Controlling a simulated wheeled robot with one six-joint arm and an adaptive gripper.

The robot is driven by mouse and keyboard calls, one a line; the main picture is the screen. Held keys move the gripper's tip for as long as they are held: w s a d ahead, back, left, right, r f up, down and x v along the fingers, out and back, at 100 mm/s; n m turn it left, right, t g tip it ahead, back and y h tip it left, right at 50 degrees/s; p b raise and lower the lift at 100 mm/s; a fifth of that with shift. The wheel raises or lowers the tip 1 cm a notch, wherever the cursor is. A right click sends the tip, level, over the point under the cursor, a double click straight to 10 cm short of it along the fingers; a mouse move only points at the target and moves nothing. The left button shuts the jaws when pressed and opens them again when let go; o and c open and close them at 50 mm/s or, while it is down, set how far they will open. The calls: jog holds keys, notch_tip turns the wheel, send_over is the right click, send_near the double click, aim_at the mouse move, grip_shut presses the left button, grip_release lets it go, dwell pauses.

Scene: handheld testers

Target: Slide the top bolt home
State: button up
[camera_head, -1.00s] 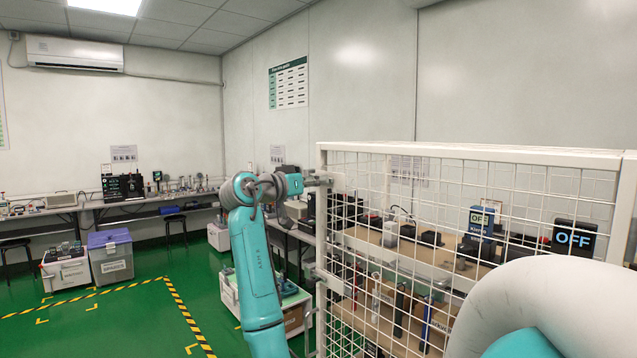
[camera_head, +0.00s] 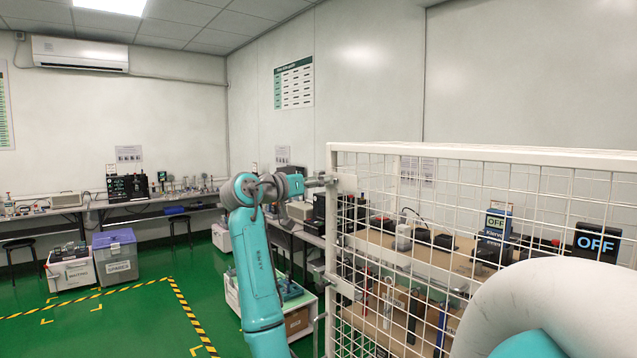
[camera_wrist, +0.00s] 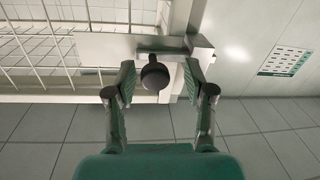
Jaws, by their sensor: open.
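The top bolt shows in the wrist view as a dark round knob (camera_wrist: 155,76) on a metal bar at the cage's upper corner. My gripper (camera_wrist: 157,84) is open, with one finger on each side of the knob and a visible gap at each side. Whether the pads touch it is not clear. In the head view my gripper (camera_head: 318,181) is at the cage's left front post, near a white plate (camera_head: 347,184). The bolt itself is too small to make out there. The white mesh cage (camera_head: 331,240) fills the right half.
A lower latch (camera_head: 330,283) sits further down the cage post. A white cart (camera_head: 301,306) stands behind my arm. Green floor (camera_head: 130,325) is free at the left.

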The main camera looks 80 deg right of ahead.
jog(key=v, duration=1.1)
jog(key=shift+a, duration=0.2)
jog(key=shift+w+f, duration=0.1)
jog(key=shift+w, duration=0.05)
